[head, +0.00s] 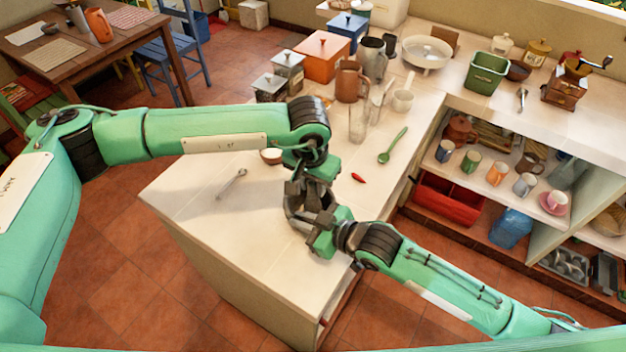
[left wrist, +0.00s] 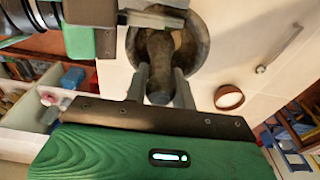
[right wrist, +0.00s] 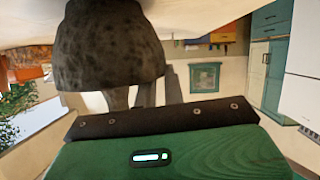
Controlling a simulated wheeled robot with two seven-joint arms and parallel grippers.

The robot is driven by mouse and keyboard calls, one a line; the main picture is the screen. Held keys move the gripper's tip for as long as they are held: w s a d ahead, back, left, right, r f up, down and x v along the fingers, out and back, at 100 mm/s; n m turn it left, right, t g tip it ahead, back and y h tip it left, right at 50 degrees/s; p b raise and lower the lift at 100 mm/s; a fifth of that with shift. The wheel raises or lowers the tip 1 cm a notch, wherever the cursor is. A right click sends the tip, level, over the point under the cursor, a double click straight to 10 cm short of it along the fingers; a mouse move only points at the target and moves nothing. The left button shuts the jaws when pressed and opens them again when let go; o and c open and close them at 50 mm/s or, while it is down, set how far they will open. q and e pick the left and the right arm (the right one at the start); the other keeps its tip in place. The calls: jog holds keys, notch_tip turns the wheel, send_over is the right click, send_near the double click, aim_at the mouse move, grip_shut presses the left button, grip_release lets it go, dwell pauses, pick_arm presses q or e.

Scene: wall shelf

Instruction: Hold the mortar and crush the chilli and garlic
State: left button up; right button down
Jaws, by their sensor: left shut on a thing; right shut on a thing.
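The dark grey stone mortar (head: 296,210) stands on the pale counter, partly hidden by my arms. My left gripper (left wrist: 160,88) is shut on the pestle (left wrist: 161,55), which stands with its lower end inside the mortar (left wrist: 198,25). My right gripper (right wrist: 143,97) is shut on the wall of the mortar (right wrist: 105,50) at its rim. One of its fingers shows over the rim in the left wrist view. A red chilli (head: 358,178) lies on the counter right of the mortar.
A small wooden bowl (head: 271,157) and a metal spoon (head: 231,184) lie left of the mortar. A green spoon (head: 393,146), glasses and a brown jug (head: 350,82) stand or lie behind. The counter's front left is clear.

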pick_arm(q)
jog(key=shift+f, duration=0.85)
jog(key=shift+s+f, duration=0.1)
jog(key=shift+f, duration=0.3)
dwell(0.3)
jog(key=shift+r, duration=1.65)
jog(key=shift+r, duration=0.25)
jog(key=shift+f, duration=0.25)
jog(key=shift+f, duration=1.3)
